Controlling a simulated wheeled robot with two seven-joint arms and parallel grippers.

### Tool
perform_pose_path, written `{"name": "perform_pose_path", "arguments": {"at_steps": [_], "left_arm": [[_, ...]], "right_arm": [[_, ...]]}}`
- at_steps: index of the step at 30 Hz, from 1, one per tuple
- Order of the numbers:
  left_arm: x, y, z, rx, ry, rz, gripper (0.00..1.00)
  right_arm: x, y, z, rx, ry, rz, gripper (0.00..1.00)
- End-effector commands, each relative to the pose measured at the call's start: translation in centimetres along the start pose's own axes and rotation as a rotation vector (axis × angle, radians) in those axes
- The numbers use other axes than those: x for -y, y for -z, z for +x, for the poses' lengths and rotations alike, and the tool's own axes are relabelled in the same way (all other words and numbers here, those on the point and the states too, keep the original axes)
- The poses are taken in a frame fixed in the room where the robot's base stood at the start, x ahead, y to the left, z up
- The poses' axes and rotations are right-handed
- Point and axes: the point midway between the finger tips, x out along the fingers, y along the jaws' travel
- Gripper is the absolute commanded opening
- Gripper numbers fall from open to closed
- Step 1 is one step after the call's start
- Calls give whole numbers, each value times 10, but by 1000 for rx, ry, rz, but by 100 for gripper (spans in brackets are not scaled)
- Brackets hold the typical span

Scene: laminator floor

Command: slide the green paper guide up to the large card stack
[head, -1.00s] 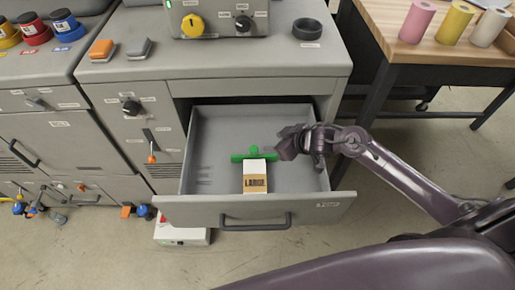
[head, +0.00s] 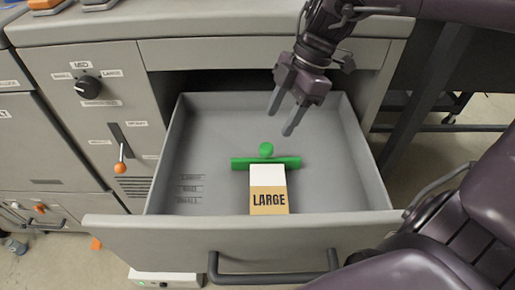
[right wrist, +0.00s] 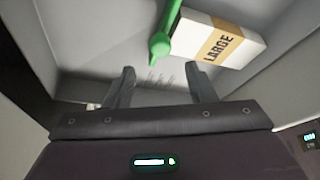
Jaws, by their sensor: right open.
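The green paper guide (head: 278,163) is a bar with a round knob, lying across the floor of the open drawer (head: 205,130). The large card stack (head: 268,190), white with a tan band reading LARGE, lies just in front of it. The bar looks close against the stack's back end; I cannot tell if they touch. My right gripper (head: 281,122) is open and empty, above the drawer, behind the knob. In the right wrist view, the guide's knob (right wrist: 159,45) and the stack (right wrist: 222,42) are beyond the fingertips (right wrist: 160,80). My left gripper is not in view.
The drawer's front wall (head: 150,228) has a dark handle (head: 275,265). A cabinet panel at left has a black knob (head: 88,88) and an orange-tipped lever (head: 120,167). The drawer floor left of the guide is bare apart from printed labels.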

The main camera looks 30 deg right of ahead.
Motion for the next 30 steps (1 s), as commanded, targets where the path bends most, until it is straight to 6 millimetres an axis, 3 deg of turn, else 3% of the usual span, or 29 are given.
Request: {"name": "perform_pose_path", "arguments": {"at_steps": [15, 26, 30], "left_arm": [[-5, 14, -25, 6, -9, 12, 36], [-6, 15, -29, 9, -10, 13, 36], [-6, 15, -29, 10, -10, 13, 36]], "right_arm": [[0, 0, 69, 1, 2, -1, 50], [0, 0, 75, 0, 0, 0, 50], [0, 0, 75, 0, 0, 0, 33]]}}
